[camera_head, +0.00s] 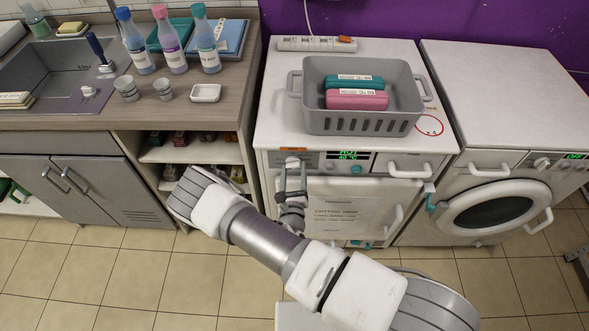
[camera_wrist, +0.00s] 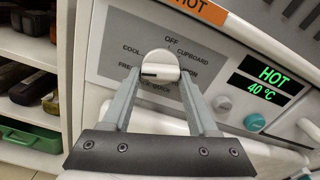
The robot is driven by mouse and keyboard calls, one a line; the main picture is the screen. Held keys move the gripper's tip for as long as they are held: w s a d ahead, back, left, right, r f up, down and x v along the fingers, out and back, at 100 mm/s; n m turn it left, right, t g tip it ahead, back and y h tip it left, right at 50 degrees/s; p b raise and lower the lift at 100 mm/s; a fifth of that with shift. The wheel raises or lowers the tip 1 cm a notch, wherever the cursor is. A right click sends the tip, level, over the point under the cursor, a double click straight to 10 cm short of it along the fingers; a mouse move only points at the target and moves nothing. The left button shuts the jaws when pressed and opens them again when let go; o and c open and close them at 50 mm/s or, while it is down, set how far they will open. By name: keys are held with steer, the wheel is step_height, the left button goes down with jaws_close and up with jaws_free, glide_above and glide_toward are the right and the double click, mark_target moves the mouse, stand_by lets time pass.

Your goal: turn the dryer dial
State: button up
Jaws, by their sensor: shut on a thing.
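The dryer dial (camera_wrist: 160,66) is a round white knob on a grey panel in the wrist view. Its dark mark points left. Printed words around it include OFF, CUPBOARD and COOL; others are partly hidden by the fingers. In the head view the dial (camera_head: 292,160) is small, at the left of the dryer's front panel. My gripper (camera_wrist: 160,78) has one finger on each side of the dial and is shut on it. The gripper (camera_head: 291,170) reaches up to the panel in the head view. The dryer display (camera_wrist: 264,84) reads HOT, 40 °C.
A teal knob (camera_wrist: 254,122) sits right of the dial, below the display. A white dryer handle (camera_head: 408,172) sticks out further right. A grey basket (camera_head: 322,121) stands on top of the dryer. A washing machine (camera_head: 500,150) stands right, an open shelf unit (camera_head: 245,150) left.

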steer(key=m, duration=0.2)
steer(key=m+p, duration=0.1)
steer(key=m, duration=0.2)
steer(key=shift+w+a+r, duration=0.1)
steer(key=shift+a, duration=0.1)
steer(key=shift+m, duration=0.3)
steer(key=o, duration=1.3)
steer(key=shift+o, duration=0.2)
steer(key=shift+s, duration=0.2)
